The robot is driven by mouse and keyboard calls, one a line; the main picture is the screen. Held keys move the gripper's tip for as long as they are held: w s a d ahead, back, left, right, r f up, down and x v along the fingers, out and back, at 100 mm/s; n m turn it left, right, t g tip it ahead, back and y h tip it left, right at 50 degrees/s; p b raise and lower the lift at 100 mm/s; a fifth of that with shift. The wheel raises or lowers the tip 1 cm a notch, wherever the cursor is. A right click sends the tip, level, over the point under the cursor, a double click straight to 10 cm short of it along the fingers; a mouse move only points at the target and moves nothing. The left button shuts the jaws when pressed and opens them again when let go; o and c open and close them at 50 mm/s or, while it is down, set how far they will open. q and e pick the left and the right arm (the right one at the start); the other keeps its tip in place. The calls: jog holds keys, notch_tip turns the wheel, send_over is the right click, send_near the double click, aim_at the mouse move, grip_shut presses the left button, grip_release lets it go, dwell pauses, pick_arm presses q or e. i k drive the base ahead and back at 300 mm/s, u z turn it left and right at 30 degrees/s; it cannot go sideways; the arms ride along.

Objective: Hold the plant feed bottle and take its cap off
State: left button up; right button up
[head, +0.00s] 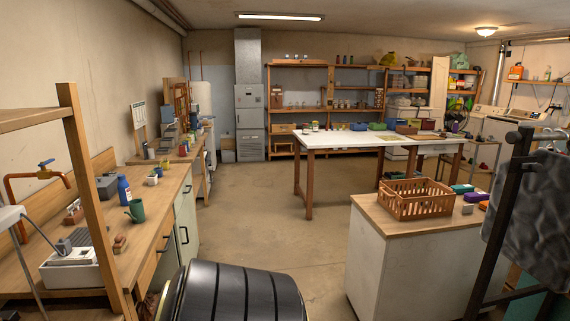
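A blue bottle (124,191) with a small pale cap stands upright on the wooden counter at the left. It may be the plant feed bottle, but its label is too small to read. A green mug-like vessel (136,212) stands just in front of it. Neither of my grippers is in view.
The left counter (150,212) also holds a white sink-like basin (72,270) and small blocks. A wooden post (90,190) stands before it. A dark ribbed drum shape (235,292) fills the bottom middle. An orange crate (417,199) sits on the right cabinet. Open floor (262,220) lies between.

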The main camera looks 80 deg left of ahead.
aim_at(123, 186)
jog(key=u, duration=0.8)
jog(key=i, duration=0.45)
jog(key=u, duration=1.75)
jog(key=i, duration=1.45)
jog(key=u, duration=1.1)
jog(key=i, duration=1.2)
jog(key=u, duration=0.35)
